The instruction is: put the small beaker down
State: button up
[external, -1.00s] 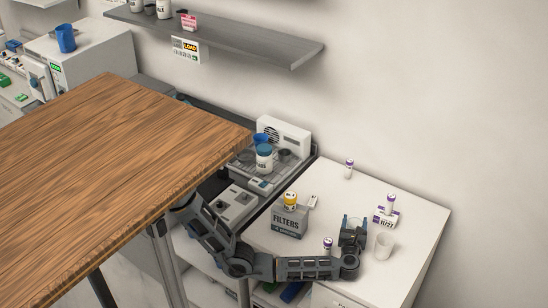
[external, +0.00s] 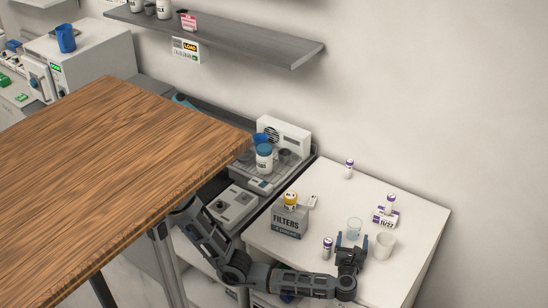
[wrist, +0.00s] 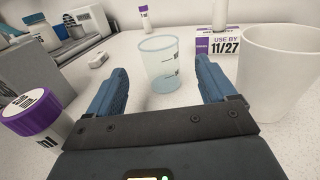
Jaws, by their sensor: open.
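The small beaker (external: 354,228) is clear with a bluish tint and stands upright on the white table. In the wrist view the beaker (wrist: 160,62) stands just beyond and between the open fingers, with dark markings on its side. My gripper (external: 351,240) is open and empty, low over the table on the near side of the beaker. In the wrist view its two blue fingers (wrist: 163,85) are spread wide and do not touch the beaker.
A white cup (wrist: 280,72) stands close to the right finger. A purple-capped vial (wrist: 38,120) is at the left, near the filters box (external: 290,221). A "use by 11/27" box (wrist: 222,42) is behind. The white tabletop (external: 322,190) is clear at the back left.

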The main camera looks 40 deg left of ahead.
jog(key=v, duration=0.3)
jog(key=shift+s+d, duration=0.1)
dwell(0.3)
